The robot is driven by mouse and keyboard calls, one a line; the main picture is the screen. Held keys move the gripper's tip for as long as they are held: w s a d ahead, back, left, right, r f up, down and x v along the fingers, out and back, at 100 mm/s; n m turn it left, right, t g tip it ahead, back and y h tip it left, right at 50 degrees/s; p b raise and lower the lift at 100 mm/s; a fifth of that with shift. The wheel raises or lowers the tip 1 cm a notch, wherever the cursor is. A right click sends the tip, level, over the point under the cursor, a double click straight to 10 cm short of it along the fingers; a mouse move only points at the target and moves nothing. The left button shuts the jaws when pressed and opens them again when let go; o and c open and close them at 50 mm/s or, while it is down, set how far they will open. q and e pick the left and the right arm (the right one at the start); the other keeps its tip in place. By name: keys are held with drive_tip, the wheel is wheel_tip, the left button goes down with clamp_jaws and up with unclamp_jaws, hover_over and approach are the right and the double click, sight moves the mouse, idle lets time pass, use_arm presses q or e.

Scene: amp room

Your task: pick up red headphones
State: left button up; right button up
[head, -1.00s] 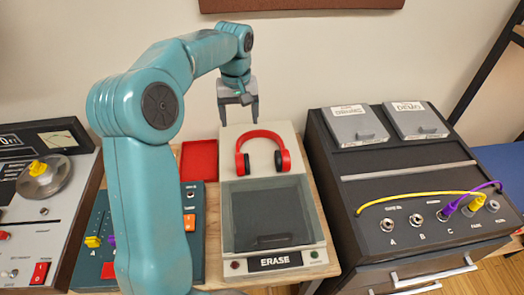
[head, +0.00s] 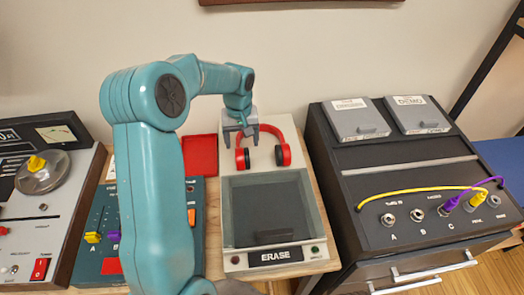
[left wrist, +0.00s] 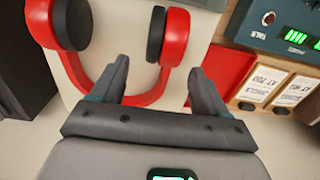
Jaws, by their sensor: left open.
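The red headphones (head: 284,151) with dark ear pads lie on the pale top of the ERASE machine (head: 290,178), behind its dark lid. My left gripper (head: 241,142) is open and empty, above the left part of the headphones, with its fingers pointing down. In the left wrist view the headphones (left wrist: 174,50) lie beyond the fingers. The left gripper (left wrist: 155,75) there has its fingers spread, with part of the red band showing between them. Whether a finger touches the band I cannot tell. My right gripper is not in view.
A red tray (head: 199,155) lies left of the machine. A dark console (head: 400,170) with yellow and purple cables stands close on the right. A teal slider panel (head: 96,225) is on the left, partly behind my arm. The wall (head: 290,60) is close behind.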

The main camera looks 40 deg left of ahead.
sight(242, 148)
use_arm(q)
wheel_tip(242, 148, down, 5)
drive_tip(key=shift+s+r+p, duration=0.1)
drive_tip(key=shift+s+p, duration=0.05)
drive_tip(key=shift+p, duration=0.15)
drive_tip(key=shift+r, duration=0.1)
drive_tip(key=shift+c, duration=0.9)
drive_tip(key=c, duration=1)
drive_tip(key=shift+c, duration=0.2)
drive_tip(key=shift+r, duration=0.15)
wheel_tip(242, 148, up, 20)
